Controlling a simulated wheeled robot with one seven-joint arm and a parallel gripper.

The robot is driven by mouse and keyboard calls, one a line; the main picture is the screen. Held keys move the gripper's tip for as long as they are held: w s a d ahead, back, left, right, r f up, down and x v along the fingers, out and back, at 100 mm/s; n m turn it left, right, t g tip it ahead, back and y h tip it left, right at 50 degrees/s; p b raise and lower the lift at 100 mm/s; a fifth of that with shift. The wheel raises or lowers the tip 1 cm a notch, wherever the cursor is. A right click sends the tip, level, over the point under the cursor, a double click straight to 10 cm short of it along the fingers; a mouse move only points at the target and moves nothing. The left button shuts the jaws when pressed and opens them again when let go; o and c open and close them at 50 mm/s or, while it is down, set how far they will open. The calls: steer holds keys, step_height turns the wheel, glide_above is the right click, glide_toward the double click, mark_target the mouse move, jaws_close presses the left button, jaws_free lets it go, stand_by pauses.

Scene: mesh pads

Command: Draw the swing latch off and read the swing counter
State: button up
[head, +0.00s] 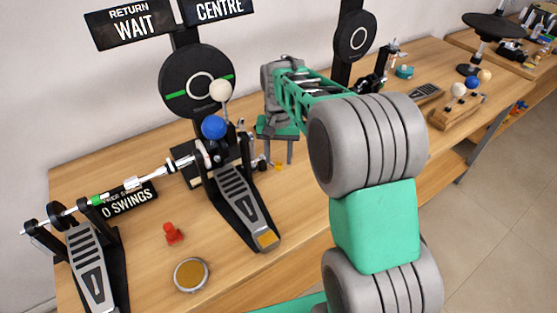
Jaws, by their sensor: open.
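A small black plate reading "0 SWINGS" (128,205) sits on the bench between two pedals; its upper line is partly hidden by a silver linkage rod (145,180). The rod runs from the left pedal (88,265) to the middle pedal (240,200). A blue ball (214,127) and a white ball (221,90) stand above the middle pedal, in front of a round black pad (190,65). I cannot tell which part is the swing latch. My gripper (276,158) points down, open, just right of the middle pedal's upper end. Nothing shows between its fingers.
Signs reading "RETURN WAIT" (130,24) and "CENTRE" (217,8) hang above. A red knob (173,233) and a round tin (191,275) lie on the bench front. A second pad (355,35) and a wooden block with balls (458,112) stand further right.

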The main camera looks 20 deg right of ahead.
steer(key=shift+f, duration=1.2)
jaws_close()
stand_by(0.5)
